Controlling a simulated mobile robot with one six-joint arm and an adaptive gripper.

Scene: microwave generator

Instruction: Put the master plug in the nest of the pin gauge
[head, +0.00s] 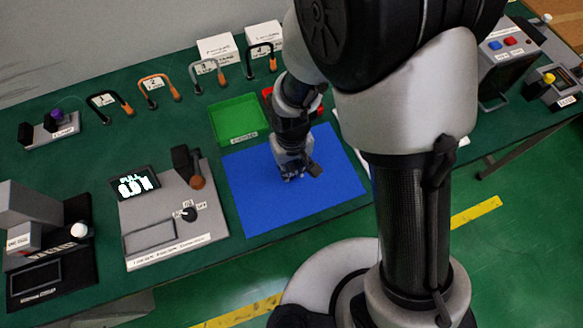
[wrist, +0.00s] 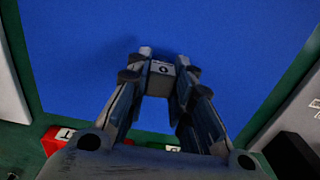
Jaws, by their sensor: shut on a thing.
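My gripper (head: 292,172) is over the blue mat (head: 250,205), pointing down. In the wrist view my gripper (wrist: 163,62) is shut on a small grey block (wrist: 162,69) with a pale label and a dark round mark; it may be the master plug. The block is hardly visible in the head view. I cannot read which device is the pin gauge. A black device with a white knob (head: 79,230) stands at the lower left. A smaller grey device with a purple knob (head: 58,114) stands at the back left. No nest can be made out clearly.
A grey panel with a display (head: 135,184) and levers lies left of the mat. A green tray (head: 238,120) and a red tray (wrist: 62,137) are behind the mat. Several hook-shaped handles (head: 158,86) line the back. The mat around my gripper is clear.

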